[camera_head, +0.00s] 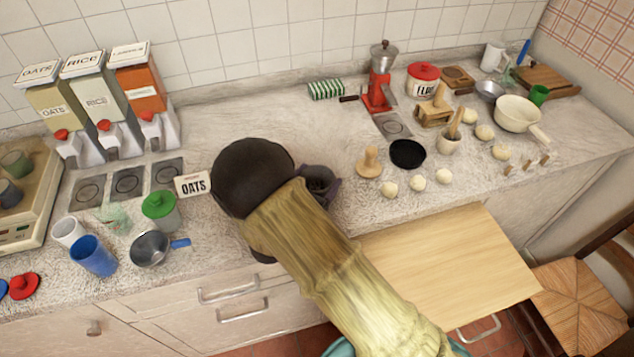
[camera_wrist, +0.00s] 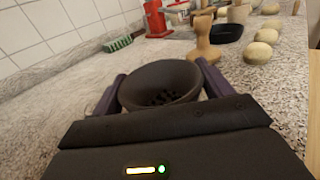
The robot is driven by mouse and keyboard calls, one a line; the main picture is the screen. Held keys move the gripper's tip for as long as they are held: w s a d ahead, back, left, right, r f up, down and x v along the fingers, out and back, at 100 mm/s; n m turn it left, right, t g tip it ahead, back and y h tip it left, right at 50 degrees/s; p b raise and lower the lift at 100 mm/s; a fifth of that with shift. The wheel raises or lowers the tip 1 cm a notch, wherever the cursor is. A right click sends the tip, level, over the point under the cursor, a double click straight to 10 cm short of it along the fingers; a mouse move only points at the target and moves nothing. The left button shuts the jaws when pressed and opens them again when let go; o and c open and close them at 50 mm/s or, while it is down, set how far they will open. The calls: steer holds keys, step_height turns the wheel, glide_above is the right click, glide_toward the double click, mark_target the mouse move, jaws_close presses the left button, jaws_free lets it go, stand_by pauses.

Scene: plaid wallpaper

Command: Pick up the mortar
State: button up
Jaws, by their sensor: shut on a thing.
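The mortar (camera_wrist: 160,83) looks like a dark grey, round, cup-shaped vessel with a wide flared rim and a dark hollow. In the wrist view it sits upright between the two purple fingers of my gripper (camera_wrist: 160,92). In the head view my gripper (camera_head: 320,184) is over the counter, and the mortar's dark opening (camera_head: 318,176) shows between the fingers. My gripper is shut on its sides. My wrist and forearm hide much of it in the head view. I cannot tell whether its base touches the counter.
A wooden pestle-like tool (camera_head: 370,162), a black dish (camera_head: 407,153) and dough balls (camera_head: 417,183) stand just right. A red grinder (camera_head: 380,80) is behind.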

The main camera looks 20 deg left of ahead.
mark_target(317, 188)
steer(key=shift+r, duration=0.2)
step_height(317, 188, up, 10)
steer(key=shift+f+b, duration=0.15)
steer(key=shift+b, duration=0.2)
